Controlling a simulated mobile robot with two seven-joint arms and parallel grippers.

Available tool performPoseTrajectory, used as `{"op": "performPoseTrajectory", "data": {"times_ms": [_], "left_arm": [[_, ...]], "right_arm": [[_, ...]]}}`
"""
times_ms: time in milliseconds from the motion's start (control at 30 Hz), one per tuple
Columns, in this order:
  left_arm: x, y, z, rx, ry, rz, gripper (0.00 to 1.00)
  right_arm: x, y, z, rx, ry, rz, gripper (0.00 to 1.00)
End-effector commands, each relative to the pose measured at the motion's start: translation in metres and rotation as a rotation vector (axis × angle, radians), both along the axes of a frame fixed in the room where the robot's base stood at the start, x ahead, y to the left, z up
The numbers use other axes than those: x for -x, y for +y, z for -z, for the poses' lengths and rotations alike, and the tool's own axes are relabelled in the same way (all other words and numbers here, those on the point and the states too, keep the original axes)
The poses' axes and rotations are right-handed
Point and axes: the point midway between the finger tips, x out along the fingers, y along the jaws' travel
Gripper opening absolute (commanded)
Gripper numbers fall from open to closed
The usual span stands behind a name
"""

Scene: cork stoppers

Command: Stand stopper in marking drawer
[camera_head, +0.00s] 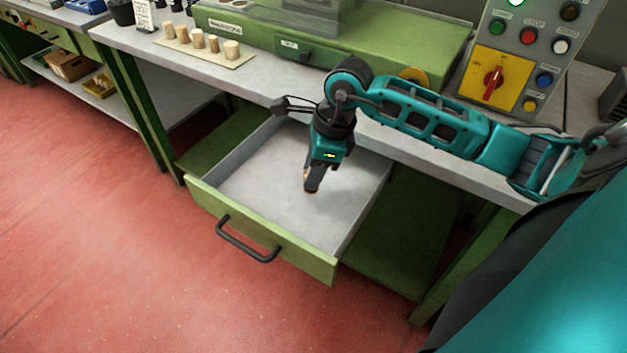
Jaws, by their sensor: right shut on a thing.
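The marking drawer (262,242) is pulled open from the green bench. Its grey floor (270,175) is bare as far as I see. My right gripper (311,188) points down inside the drawer's outline, right of its middle. It is shut on a stopper, which is mostly hidden by the fingers; only a small brownish bit shows at the tips. I cannot tell whether the stopper touches the drawer floor. A row of several cork stoppers (197,39) stands on a pale board (240,58) on the bench. My left gripper is not in view.
The grey bench top (150,42) runs behind the drawer, carrying a green machine (390,55). A control panel (525,50) with a red switch stands at the upper right. The drawer has a dark handle (246,241). Red floor lies open at the left.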

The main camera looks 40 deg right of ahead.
Motion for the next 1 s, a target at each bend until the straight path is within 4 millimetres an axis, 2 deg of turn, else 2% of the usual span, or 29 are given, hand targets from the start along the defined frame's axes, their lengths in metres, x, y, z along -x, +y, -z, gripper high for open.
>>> {"op": "performPoseTrajectory", "data": {"times_ms": [100,200,600,633,867,1000], "left_arm": [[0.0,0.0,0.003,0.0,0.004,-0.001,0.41],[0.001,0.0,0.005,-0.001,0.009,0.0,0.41],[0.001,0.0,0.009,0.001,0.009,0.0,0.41],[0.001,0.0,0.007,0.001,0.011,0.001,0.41],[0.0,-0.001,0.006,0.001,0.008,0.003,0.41],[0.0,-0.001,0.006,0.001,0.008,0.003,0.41]], "right_arm": [[0.001,0.0,0.021,-0.001,0.006,0.001,0.03],[0.001,0.0,0.034,0.0,0.004,0.0,0.03],[0.0,0.0,0.04,0.001,0.0,-0.001,0.03],[0.0,0.0,0.038,0.001,0.0,-0.001,0.34],[0.0,0.0,0.038,0.0,0.001,0.0,0.56],[0.0,0.0,0.038,0.0,0.001,0.0,0.56]]}}
